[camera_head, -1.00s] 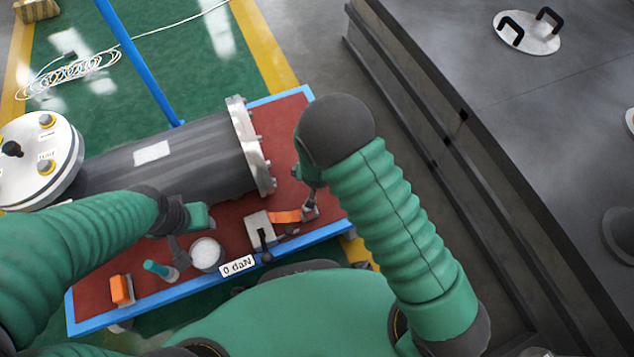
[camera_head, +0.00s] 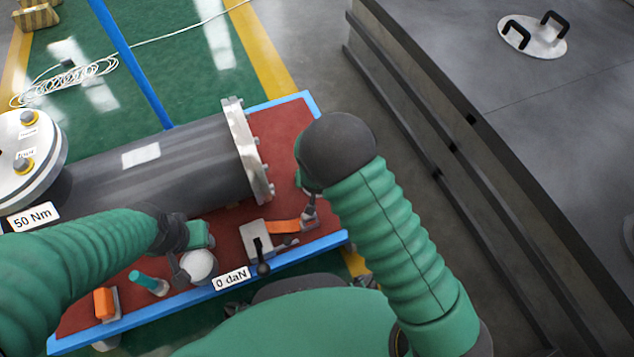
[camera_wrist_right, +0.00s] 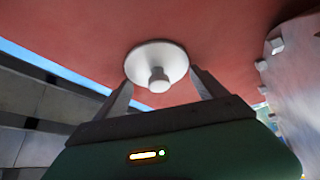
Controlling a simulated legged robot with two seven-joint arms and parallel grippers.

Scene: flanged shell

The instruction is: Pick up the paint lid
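In the right wrist view, a white disc with a small round knob (camera_wrist_right: 157,66), which looks like the paint lid, lies against the red bench top. My right gripper (camera_wrist_right: 161,80) is open, with one grey finger on each side of the disc and no clear contact. In the head view, my right gripper (camera_head: 308,203) is mostly hidden behind its own arm, and I cannot make out the knobbed disc there. A white round pot (camera_head: 199,265) stands near the bench's front edge. My left gripper (camera_head: 180,267) is beside it; its fingers are too small to read.
The grey flanged shell (camera_head: 160,170) lies across the bench (camera_head: 284,188). A lever block (camera_head: 255,238), an orange item (camera_head: 284,226), a teal-handled tool (camera_head: 148,283) and an orange block (camera_head: 104,303) sit along the front. A large grey block (camera_head: 540,120) stands at right.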

